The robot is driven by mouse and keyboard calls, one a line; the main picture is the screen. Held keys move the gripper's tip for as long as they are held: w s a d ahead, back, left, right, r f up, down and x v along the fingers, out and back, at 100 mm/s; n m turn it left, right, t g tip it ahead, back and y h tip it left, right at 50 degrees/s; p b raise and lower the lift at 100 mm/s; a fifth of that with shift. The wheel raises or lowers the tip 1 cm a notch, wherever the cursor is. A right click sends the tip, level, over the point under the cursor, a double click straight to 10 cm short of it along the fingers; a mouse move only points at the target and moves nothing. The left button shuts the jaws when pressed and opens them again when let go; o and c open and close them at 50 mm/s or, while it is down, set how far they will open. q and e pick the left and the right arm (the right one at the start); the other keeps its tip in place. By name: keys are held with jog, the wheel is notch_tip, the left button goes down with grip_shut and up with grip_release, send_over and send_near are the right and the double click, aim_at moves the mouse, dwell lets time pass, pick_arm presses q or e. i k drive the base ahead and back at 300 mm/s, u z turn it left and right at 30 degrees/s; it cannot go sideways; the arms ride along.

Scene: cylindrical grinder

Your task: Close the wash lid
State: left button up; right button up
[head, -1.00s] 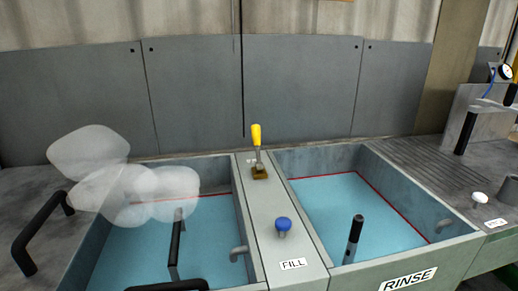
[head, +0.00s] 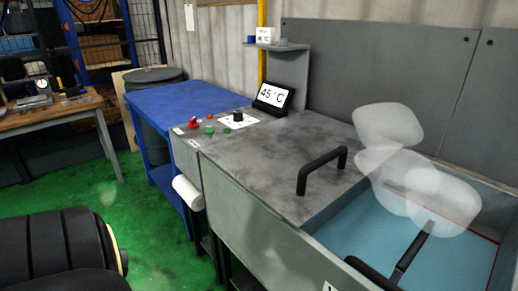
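The wash lid (head: 255,165) is a flat, mottled grey panel with a black bar handle (head: 322,170) near its right edge. It lies left of the wash tank's open part in the head view. The tank's opening (head: 370,240) is uncovered and shows blue liquid, with pale translucent steam puffs (head: 425,185) above it. A black handle (head: 412,250) stands up out of the tank. Neither of my grippers is in view.
A control panel (head: 215,125) with knobs and a 45 °C display (head: 273,95) stand beyond the lid. A blue table (head: 185,98) is to the left, with green floor (head: 125,210) in front. Grey splash panels (head: 375,70) rise behind the tank.

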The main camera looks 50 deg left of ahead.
aim_at(299, 164)
jog(key=u, duration=1.2)
